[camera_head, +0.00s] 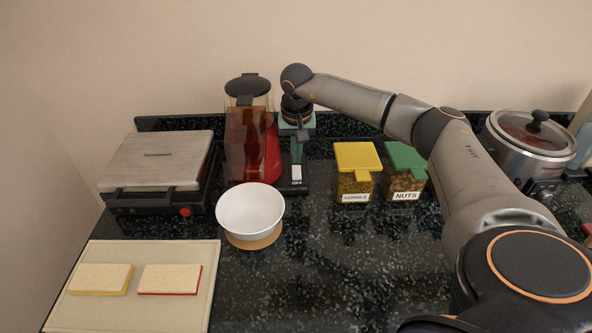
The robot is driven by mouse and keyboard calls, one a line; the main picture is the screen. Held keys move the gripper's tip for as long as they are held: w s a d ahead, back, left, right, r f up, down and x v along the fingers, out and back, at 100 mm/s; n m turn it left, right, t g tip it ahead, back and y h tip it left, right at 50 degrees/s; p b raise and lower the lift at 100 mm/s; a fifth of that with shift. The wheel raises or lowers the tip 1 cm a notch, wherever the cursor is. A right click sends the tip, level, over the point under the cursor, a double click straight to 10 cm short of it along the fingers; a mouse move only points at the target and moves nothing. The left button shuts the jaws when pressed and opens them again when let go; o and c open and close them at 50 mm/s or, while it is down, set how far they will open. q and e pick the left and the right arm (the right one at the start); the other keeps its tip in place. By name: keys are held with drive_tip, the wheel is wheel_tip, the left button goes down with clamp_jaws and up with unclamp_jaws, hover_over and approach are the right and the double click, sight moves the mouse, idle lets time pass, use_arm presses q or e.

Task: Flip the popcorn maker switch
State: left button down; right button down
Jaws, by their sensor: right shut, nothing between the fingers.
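The popcorn maker (272,150) is red with an amber see-through hood (247,146). It stands on the counter, left of centre, behind a white bowl (250,209). I cannot make out its switch; its right side is close to my right gripper and partly blocked. My right arm reaches in from the right, and my right gripper (304,136) points down just right of the popcorn maker. It is shut and empty. I cannot tell whether it touches the machine. My left gripper is out of view.
A dark stand with a light panel (296,173) is below my gripper. A press grill (157,160) stands left, a sandwich board (140,300) front left. Yellow-lidded (356,170) and green-lidded (404,168) containers and a slow cooker (528,145) stand right. The front middle counter is clear.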

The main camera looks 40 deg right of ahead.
sight(296, 168)
drive_tip(key=shift+f+b, duration=0.5)
drive_tip(key=shift+f, duration=0.45)
idle(0.9)
wheel_tip(296, 168, up, 5)
drive_tip(key=p, duration=0.4)
drive_tip(key=shift+r+p, duration=0.15)
drive_tip(key=shift+p, duration=0.2)
drive_tip(key=shift+r+p, duration=0.4)
drive_tip(key=shift+r, duration=0.5)
